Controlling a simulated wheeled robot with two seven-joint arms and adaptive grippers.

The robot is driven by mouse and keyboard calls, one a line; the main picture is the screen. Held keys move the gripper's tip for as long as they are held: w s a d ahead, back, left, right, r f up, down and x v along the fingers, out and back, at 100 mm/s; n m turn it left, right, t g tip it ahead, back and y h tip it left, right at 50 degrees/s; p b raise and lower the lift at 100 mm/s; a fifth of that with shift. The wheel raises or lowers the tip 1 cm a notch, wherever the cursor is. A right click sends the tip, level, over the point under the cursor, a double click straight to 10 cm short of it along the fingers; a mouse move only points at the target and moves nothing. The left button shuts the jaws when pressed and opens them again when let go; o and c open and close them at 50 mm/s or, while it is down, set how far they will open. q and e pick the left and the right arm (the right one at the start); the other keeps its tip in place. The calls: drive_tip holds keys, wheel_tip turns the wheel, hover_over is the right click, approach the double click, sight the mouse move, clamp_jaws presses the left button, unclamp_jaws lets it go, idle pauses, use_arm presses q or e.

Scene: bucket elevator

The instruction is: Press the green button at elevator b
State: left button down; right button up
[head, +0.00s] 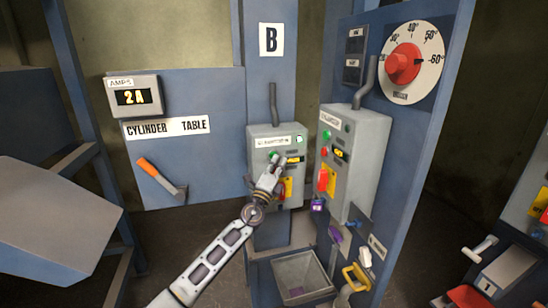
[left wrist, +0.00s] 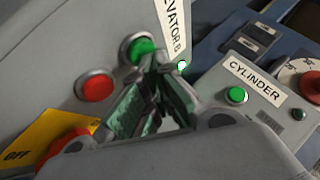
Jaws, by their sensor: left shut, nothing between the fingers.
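The elevator B control box (head: 262,133) is grey and stands on the blue post under the "B" sign (head: 271,40). Its green button (left wrist: 138,46) sits above a red button (left wrist: 95,88) in the left wrist view. In the head view the green button is mostly covered by my left gripper (head: 277,160). My left gripper (left wrist: 158,72) is shut and empty, its fingertips at the lower edge of the green button. I cannot tell whether they touch it. A small lamp (head: 299,139) at the label's end glows white-green. My right gripper is not in view.
The cylinder box (head: 350,150), with its own green button (left wrist: 236,95), stands close on the right. A red dial (head: 403,63) is above it. A yellow "OFF" tag (left wrist: 52,140) is below the red button. An orange lever (head: 148,168) is at left.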

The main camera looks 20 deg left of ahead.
use_arm(q)
drive_tip(key=shift+s+d, duration=0.3)
drive_tip(key=shift+s, duration=0.15)
idle(0.3)
drive_tip(key=s+d+p, duration=0.1)
drive_tip(key=s, duration=0.1)
drive_tip(key=s+d, duration=0.1)
drive_tip(key=s, duration=0.1)
drive_tip(key=shift+d+p, duration=0.35)
drive_tip(key=shift+d, duration=0.05)
idle(0.6)
drive_tip(key=shift+f, duration=0.1)
